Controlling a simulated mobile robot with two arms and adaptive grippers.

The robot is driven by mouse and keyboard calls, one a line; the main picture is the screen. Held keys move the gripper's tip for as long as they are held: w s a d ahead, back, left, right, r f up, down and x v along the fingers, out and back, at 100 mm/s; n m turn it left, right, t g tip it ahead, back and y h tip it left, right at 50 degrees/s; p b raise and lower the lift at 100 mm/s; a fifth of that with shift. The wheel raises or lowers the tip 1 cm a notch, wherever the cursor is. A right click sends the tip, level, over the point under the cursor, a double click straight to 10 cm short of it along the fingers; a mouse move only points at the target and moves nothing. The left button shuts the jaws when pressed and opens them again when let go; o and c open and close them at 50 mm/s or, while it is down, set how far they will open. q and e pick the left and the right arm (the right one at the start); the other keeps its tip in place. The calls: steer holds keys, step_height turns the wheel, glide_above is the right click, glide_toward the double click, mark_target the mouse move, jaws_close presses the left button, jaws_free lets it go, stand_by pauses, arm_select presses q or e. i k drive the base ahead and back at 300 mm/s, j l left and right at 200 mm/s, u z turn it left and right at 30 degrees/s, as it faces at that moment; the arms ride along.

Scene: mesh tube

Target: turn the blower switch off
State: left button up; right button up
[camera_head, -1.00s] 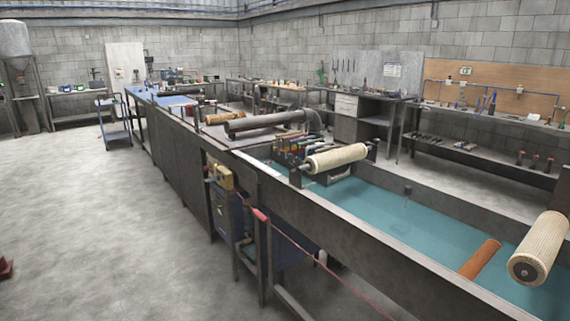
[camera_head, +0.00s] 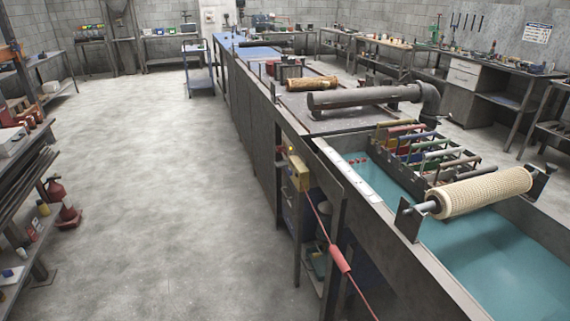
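No part that I can clearly tell is the blower switch shows in the head view. A small yellow box (camera_head: 298,172) is mounted on the near side of the long workbench, above a dark blue cabinet; whether it carries a switch is too small to tell. A pale panel (camera_head: 213,16) with small fittings stands by the far wall, also too small to read. Neither of my grippers is in view.
The long bench with a teal water tank (camera_head: 470,245) runs along the right. A red cable (camera_head: 340,260) hangs at its near side. The concrete floor (camera_head: 160,190) between is clear.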

mark_target(279, 148)
steer(key=i+l, duration=0.15)
steer(key=i, duration=0.45)
steer(key=i+j+z, duration=0.15)
steer(key=i+z, duration=0.15)
steer(key=z, duration=0.15)
steer(key=i+j+z, duration=0.25)
steer(key=z, duration=0.2)
steer(key=i+j, duration=0.2)
steer(key=i+j+z, duration=0.15)
steer(key=j, duration=0.25)
steer(key=i+j, duration=0.2)
steer(key=j, duration=0.15)
steer(key=i+j+z, duration=0.1)
steer(key=j, duration=0.2)
steer(key=i+j+z, duration=0.1)
steer(key=j, duration=0.25)
steer(key=i+j, duration=0.25)
steer(key=j+z, duration=0.05)
steer(key=j, duration=0.05)
